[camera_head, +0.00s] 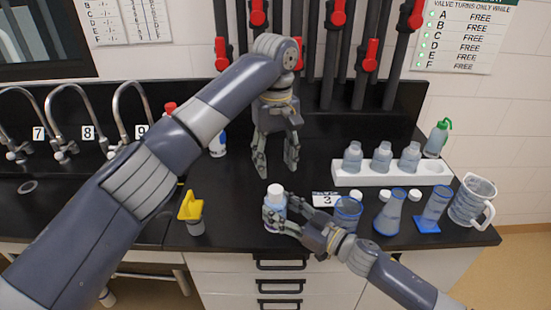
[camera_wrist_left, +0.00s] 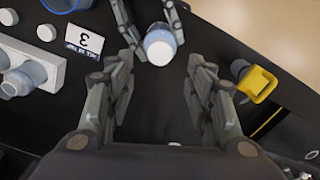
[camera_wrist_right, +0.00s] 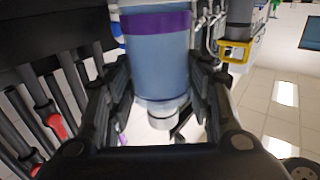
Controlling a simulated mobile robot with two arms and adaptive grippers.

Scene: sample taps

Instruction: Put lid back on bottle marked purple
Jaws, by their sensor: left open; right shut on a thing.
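A clear bluish bottle (camera_head: 275,213) with a purple band (camera_wrist_right: 158,23) stands near the front of the black counter. A white lid (camera_head: 275,190) sits on its mouth; whether it is screwed tight I cannot tell. The lid also shows from above in the left wrist view (camera_wrist_left: 160,47). My right gripper (camera_head: 278,212) is shut on the bottle's body from the right. My left gripper (camera_head: 276,170) is open and empty, pointing down just behind and above the lid. In the left wrist view the lid lies beyond its fingertips, apart from them.
A white rack (camera_head: 345,175) with several bottles stands behind to the right. A number 3 card (camera_head: 325,199), loose white lids, a flask (camera_head: 389,215) and a jug (camera_head: 472,200) crowd the right side. A yellow-topped object (camera_head: 191,207) stands left. Sinks are far left; red-handled pipes rise behind.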

